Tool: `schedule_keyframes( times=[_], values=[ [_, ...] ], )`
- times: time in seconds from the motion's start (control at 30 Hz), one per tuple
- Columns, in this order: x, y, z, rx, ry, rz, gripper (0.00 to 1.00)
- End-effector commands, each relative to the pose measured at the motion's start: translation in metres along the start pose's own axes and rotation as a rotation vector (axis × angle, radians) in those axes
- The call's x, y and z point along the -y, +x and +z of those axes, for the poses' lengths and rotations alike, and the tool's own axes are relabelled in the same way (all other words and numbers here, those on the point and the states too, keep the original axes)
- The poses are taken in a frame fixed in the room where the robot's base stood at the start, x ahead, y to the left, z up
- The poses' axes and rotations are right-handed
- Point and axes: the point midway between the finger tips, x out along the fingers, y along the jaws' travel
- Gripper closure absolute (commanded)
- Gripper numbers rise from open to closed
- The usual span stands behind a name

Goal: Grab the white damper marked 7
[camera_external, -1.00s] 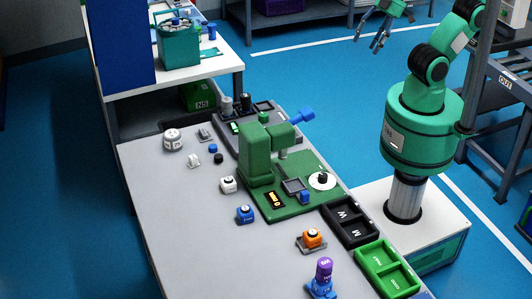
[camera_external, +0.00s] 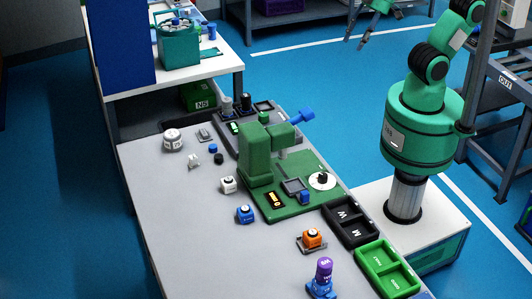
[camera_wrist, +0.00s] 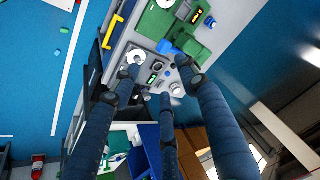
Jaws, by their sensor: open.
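A small white block with a dark round top (camera_external: 228,184) stands on the grey bench, left of the green press. It looks like a white damper, but its marking is too small to read. A white round part (camera_external: 173,140) and a small white piece (camera_external: 193,160) stand farther back; their markings are not legible either. My gripper (camera_external: 357,40) hangs high at the top edge, right of and beyond the bench, far from these parts. In the wrist view my gripper (camera_wrist: 163,86) has its dark blue fingers spread and empty, with the bench far beyond them.
The green press (camera_external: 256,155) stands mid-bench. A blue block (camera_external: 244,214), an orange block (camera_external: 312,238) and a purple-topped blue part (camera_external: 323,272) line the front. The bench's left is clear.

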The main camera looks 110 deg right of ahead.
Motion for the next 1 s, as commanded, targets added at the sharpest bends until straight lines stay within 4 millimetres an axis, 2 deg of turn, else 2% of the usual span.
schedule_keyframes(
  times=[0.27,0.57,1.0],
  values=[
    [0.012,0.025,-0.068,0.025,0.333,-0.008,0.56],
    [0.018,0.068,-0.138,0.048,0.699,-0.008,0.56],
    [0.012,0.154,-0.230,0.077,1.243,0.009,0.56]
  ],
)
